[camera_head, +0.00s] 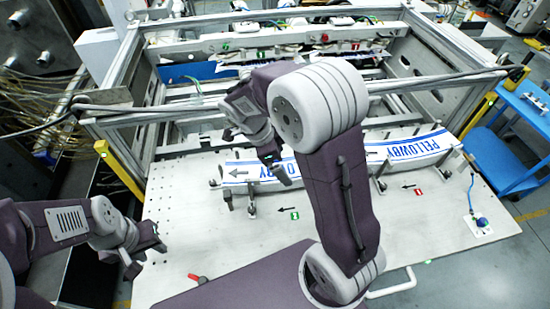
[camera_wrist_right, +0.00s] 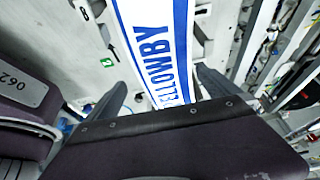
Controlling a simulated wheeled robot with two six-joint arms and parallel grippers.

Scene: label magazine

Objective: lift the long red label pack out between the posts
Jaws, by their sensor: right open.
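A long white pack with blue lettering and blue edge stripes lies across the bench; its right part (camera_head: 425,150) and left part (camera_head: 240,172) show, while my right arm hides the middle. I cannot tell whether these are one pack or two; no red shows on them. Dark posts (camera_head: 381,181) stand along the sides. My right gripper (camera_head: 257,158) is open above the left part. In the right wrist view the lettered pack (camera_wrist_right: 155,45) runs between the open fingers (camera_wrist_right: 160,80); contact is unclear. My left gripper (camera_head: 147,262) is open and empty at the bench's left side.
A red marker (camera_head: 418,191) and a green marker (camera_head: 295,216) lie on the white bench top (camera_head: 215,240). A metal frame with bars (camera_head: 430,82) rises behind the packs. A blue knob (camera_head: 482,221) sits at right, a red-handled item (camera_head: 198,279) at front left.

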